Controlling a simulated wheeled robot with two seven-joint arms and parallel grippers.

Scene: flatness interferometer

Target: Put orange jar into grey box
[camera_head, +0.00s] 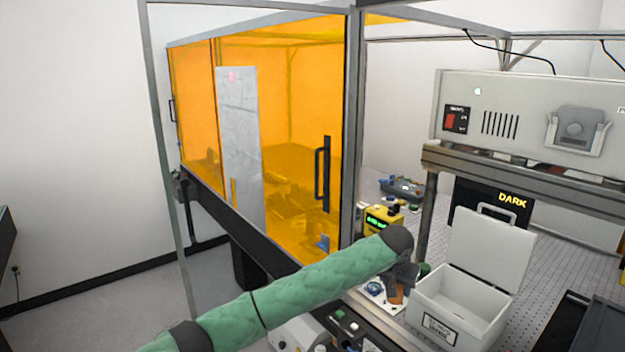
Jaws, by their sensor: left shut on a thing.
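The grey box (425,309) stands open on the perforated table, its lid tilted up at the back and a label on its front. Its visible inside looks empty. My left arm reaches in from the lower left, and my left gripper (398,285) points down just left of the box. It is shut on the orange jar (396,295), a small orange-brown patch below the dark wrist. Most of the jar is hidden by the gripper, and I cannot tell whether it touches the surface below. My right gripper is not in view.
An orange-panelled enclosure (290,120) with a metal frame stands left of the box. A yellow device (383,219) sits behind my wrist. A raised shelf (520,168) carries a grey instrument (520,110). A dark tray (590,325) lies at the right.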

